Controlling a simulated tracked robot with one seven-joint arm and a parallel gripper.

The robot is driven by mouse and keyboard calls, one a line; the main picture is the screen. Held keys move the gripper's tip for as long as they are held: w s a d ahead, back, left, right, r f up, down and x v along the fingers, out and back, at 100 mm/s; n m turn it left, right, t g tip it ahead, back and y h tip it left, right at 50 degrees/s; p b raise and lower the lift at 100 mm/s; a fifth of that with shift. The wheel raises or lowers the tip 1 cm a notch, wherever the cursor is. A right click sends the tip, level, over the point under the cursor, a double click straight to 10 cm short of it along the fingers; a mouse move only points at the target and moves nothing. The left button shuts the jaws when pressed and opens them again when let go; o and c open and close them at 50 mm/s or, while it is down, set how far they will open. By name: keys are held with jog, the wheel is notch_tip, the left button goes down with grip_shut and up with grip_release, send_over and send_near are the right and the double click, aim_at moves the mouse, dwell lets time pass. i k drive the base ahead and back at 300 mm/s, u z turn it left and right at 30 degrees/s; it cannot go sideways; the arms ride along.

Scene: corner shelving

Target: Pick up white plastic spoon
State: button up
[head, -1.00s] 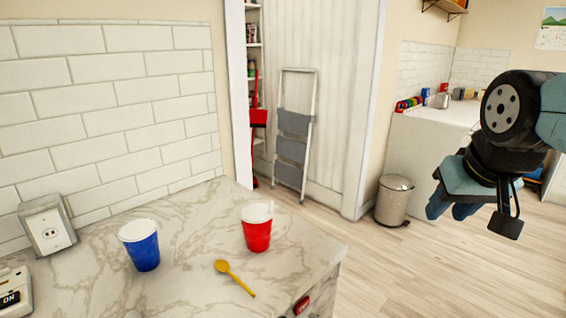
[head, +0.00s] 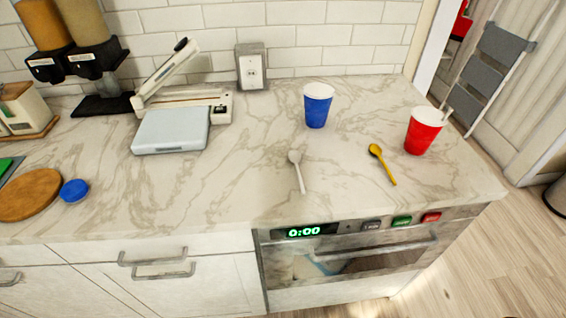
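The white plastic spoon (head: 298,172) lies flat on the marble counter (head: 250,195), near its front edge above the oven. Its bowl points to the back and its handle to the front. A yellow spoon (head: 382,164) lies to its right. A blue cup (head: 317,106) stands behind the white spoon, and a red cup (head: 422,132) stands behind and right of the yellow spoon. Nothing covers the white spoon. My gripper is not in the present view.
A grey and white appliance with a raised arm (head: 172,130) stands to the left. A wooden board (head: 30,194) and blue lid (head: 74,190) lie far left. The counter around the white spoon is clear.

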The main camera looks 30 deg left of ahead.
aim_at(295, 157)
jog(key=z, duration=1.35)
jog(key=i, duration=0.1)
jog(key=u, duration=2.9)
jog(key=k, duration=0.85)
jog(key=u, duration=0.2)
jog(key=i, duration=0.85)
jog(key=z, duration=0.1)
